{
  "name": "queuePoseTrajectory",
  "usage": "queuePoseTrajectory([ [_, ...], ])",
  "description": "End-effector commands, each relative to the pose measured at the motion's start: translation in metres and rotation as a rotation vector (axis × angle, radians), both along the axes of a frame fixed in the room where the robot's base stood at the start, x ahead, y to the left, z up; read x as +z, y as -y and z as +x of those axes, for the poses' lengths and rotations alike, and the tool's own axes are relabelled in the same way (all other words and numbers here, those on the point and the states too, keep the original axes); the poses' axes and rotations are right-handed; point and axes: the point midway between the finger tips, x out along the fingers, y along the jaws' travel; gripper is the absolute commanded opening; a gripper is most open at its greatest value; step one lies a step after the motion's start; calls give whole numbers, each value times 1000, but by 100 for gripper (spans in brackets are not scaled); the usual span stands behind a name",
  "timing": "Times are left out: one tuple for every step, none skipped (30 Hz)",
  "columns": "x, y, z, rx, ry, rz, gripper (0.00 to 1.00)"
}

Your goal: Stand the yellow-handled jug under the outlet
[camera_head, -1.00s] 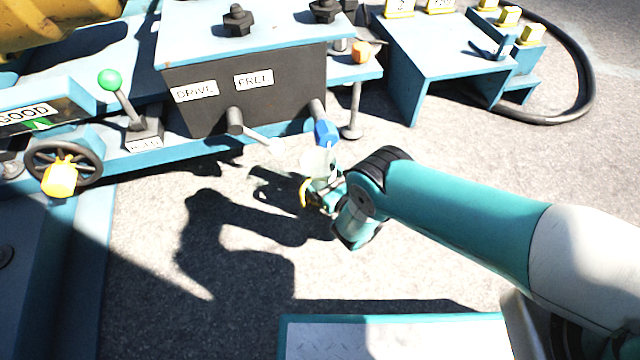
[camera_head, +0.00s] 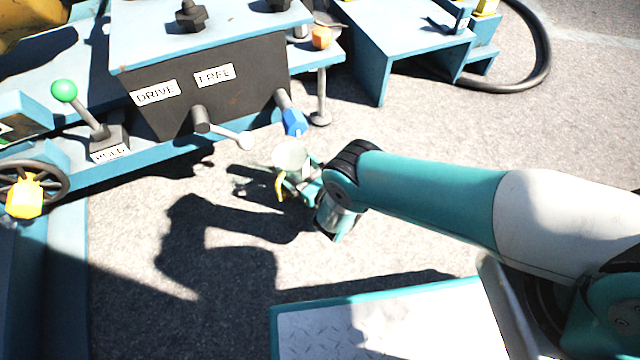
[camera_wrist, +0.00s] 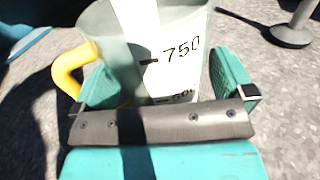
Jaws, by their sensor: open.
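The clear jug (camera_head: 290,157) with the yellow handle (camera_head: 280,185) is just below the blue-tipped outlet (camera_head: 293,122) in the head view. In the wrist view the jug (camera_wrist: 150,55) looks upright, with "750" marked on its wall and its handle (camera_wrist: 72,72) to the left. My gripper (camera_head: 292,185) is open around the jug, one finger on each side; it also shows in the wrist view (camera_wrist: 165,85). I cannot tell whether the fingers touch the wall. The jug's base is hidden behind my gripper, so I cannot tell what it rests on.
The dark valve box (camera_head: 210,95) carries DRIVE and FREE labels and a grey lever (camera_head: 235,138) left of the outlet. A metal support leg (camera_head: 321,100) stands to the outlet's right. A green-knobbed lever (camera_head: 64,91) and a handwheel (camera_head: 35,180) are at left. Open ground lies right.

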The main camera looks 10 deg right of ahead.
Motion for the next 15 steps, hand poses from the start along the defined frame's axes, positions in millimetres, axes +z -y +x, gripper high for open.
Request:
queuePoseTrajectory([
  [8,4,-5,0,-1,-2,100],
  [9,6,-8,0,-1,-2,100],
  [10,9,-11,0,-1,-2,100],
  [10,11,-14,0,-2,-3,100],
  [10,14,-18,0,-2,-3,100],
  [10,17,-22,0,-2,-3,100],
  [10,20,-25,0,-2,-2,100],
  [10,23,-29,0,-2,-2,100],
  [10,27,-34,0,-2,-2,100],
  [10,30,-38,0,-2,-3,100],
  [9,34,-42,0,-2,-3,100],
  [9,38,-47,0,-1,-3,100],
  [9,41,-51,0,-2,-3,100],
  [9,44,-56,0,-2,-3,100],
  [8,49,-61,0,-2,-1,100],
])
